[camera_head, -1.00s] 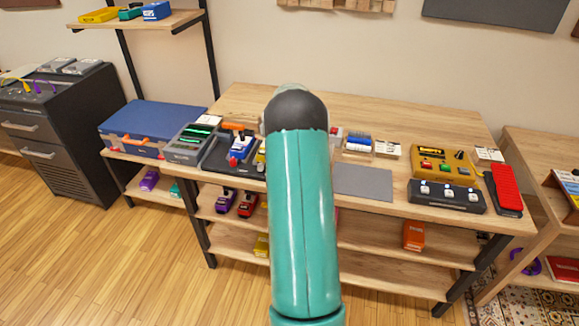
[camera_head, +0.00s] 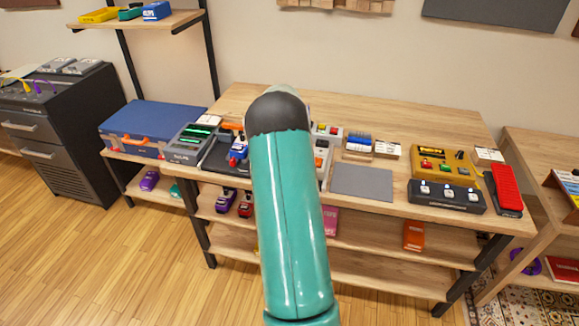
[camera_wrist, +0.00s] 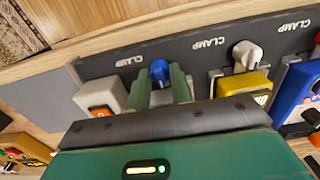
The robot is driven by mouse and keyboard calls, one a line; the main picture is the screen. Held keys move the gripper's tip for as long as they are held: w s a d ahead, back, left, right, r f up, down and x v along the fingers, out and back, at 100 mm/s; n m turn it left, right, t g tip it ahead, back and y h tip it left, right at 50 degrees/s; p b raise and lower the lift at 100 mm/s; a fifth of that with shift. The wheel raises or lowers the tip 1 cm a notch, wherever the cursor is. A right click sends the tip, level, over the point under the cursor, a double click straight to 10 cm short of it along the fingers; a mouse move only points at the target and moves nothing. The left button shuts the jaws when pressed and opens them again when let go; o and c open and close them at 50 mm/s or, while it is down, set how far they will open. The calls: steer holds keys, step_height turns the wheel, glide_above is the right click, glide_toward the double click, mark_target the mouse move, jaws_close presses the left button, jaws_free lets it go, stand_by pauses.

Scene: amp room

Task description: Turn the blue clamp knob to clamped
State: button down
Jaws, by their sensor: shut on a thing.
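The blue clamp knob (camera_wrist: 160,71) shows in the wrist view on a dark clamp board (camera_wrist: 112,62) marked with CLAMP labels. My gripper (camera_wrist: 159,80) has its two green fingers on either side of the knob, shut on it. The lower part of the knob is hidden between the fingers, so how far it is turned cannot be told. A white knob (camera_wrist: 248,53) stands to its right on the same board. In the head view my arm covers the gripper and the blue knob.
In the wrist view, a white pedal with an orange patch (camera_wrist: 101,94) sits left of the fingers. A yellow pedal (camera_wrist: 241,84) and a blue pedal (camera_wrist: 292,90) sit on the right. In the head view, a grey mat (camera_head: 362,180) leaves clear room on the workbench.

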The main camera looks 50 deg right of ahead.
stand_by(0.4)
steer(key=c, duration=1.5)
jaws_free()
step_height(320, 180, up, 14)
steer(key=shift+f, duration=0.1)
